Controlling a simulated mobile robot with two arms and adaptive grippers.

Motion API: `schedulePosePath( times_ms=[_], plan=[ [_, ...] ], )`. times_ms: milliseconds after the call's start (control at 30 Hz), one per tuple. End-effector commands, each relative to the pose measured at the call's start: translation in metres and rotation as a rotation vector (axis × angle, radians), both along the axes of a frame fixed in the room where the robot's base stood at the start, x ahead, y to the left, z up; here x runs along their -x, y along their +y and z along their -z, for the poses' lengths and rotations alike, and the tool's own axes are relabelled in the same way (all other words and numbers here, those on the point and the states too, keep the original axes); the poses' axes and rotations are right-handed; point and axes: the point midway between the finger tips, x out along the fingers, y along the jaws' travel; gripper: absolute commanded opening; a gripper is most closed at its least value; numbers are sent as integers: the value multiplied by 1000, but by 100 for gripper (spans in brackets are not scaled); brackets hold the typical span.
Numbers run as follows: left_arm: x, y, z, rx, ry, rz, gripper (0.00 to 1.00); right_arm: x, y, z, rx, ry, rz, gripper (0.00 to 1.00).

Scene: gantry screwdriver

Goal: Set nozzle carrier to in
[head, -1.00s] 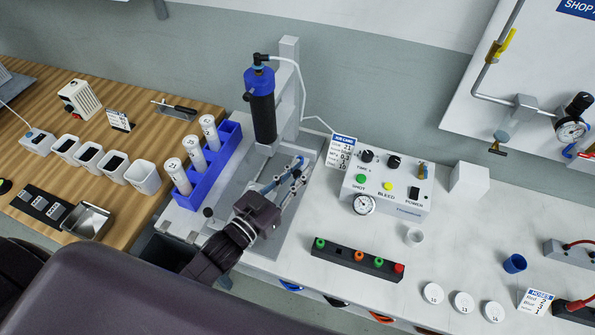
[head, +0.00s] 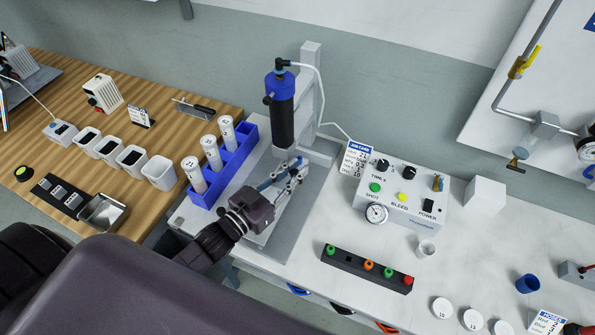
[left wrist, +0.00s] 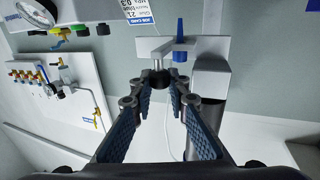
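The gantry stand has a pale upright column (head: 311,75) and a blue-capped black cylinder (head: 281,112) standing upright in front of it. In the left wrist view, a white bar (left wrist: 150,48) carries a blue pointed part (left wrist: 180,42) and a metal post with a dark round knob (left wrist: 158,78). I cannot tell for sure which part is the nozzle carrier. My left gripper (head: 294,170) is low, just in front of the cylinder's foot. In the left wrist view its fingers (left wrist: 163,92) are apart, with the knob showing between their tips. Contact is unclear. My right gripper is not in view.
A blue rack (head: 228,165) with several white tubes stands left of the stand. A control box (head: 398,195) with buttons and a gauge is to the right. A dark strip (head: 366,268) with coloured caps lies in front.

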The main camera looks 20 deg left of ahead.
Motion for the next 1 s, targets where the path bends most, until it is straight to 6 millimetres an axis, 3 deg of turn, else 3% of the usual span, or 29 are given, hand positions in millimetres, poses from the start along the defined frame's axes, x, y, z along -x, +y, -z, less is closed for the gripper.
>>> schedulePosePath(
  times_ms=[167, 533, 667, 1000],
  plan=[
    [0, 0, 0, 0, 1, 0, 34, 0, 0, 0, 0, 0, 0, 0],
    [6, 2, 1, -1, 3, 0, 34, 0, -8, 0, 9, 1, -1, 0],
    [23, 8, 1, -2, 3, 0, 34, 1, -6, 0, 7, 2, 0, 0],
    [85, 31, 2, -3, 5, 0, 34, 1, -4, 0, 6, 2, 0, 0]
  ],
)
